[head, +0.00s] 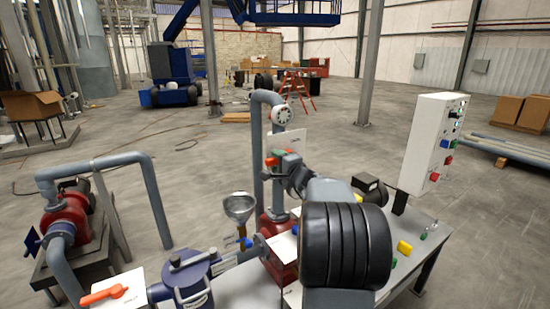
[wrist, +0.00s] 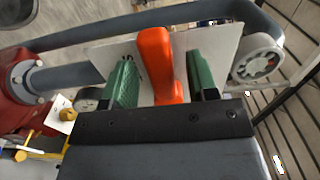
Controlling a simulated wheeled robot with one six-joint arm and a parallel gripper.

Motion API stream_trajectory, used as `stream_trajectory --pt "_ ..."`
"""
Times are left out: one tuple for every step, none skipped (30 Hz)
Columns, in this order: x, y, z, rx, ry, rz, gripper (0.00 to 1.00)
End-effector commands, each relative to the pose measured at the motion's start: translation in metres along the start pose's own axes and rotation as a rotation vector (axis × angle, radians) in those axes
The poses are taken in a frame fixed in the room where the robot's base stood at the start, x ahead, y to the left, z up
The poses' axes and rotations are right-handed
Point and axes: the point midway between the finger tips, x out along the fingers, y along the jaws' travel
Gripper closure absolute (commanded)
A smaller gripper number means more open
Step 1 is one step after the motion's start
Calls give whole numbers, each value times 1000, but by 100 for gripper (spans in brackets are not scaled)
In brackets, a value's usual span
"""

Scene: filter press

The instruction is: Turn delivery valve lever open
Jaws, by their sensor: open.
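An orange lever (wrist: 160,62) stands in front of a white plate (wrist: 217,45) in the wrist view. My gripper (wrist: 160,78) is open, with one green-padded finger on each side of the lever. The lever's edges lie close to both pads; I cannot tell whether either touches. In the head view my gripper (head: 279,158) is at the vertical grey pipe, beside a white plate (head: 292,143). A bit of the orange lever (head: 270,161) shows there; my arm hides part of this area. Another orange lever (head: 104,294) sits on a white plate at the lower left.
A control box (head: 433,140) stands at right. Open floor lies behind the bench.

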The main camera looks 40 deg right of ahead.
Motion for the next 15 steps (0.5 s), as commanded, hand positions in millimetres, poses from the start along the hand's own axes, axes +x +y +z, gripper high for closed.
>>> stream_trajectory --pt "5 -2 0 0 -2 0 47" --pt "8 -1 0 0 -2 1 47" --pt "10 -1 0 0 -2 1 47" --pt "12 0 0 0 -2 1 47" --pt "13 0 0 0 -1 1 47" --pt "15 -1 0 -1 -1 0 47" --pt "16 -1 0 -1 -1 -1 47" --pt "16 0 0 -1 -1 -1 47" --pt "17 0 0 -1 -1 -1 47" --pt "17 0 0 -1 -1 -1 47" --pt "17 0 0 -1 -1 -1 47" --pt "17 0 0 -1 -1 0 47" --pt "17 0 0 -1 -1 0 47" --pt "17 0 0 -1 -1 0 47" --pt "17 0 0 -1 -1 0 47"
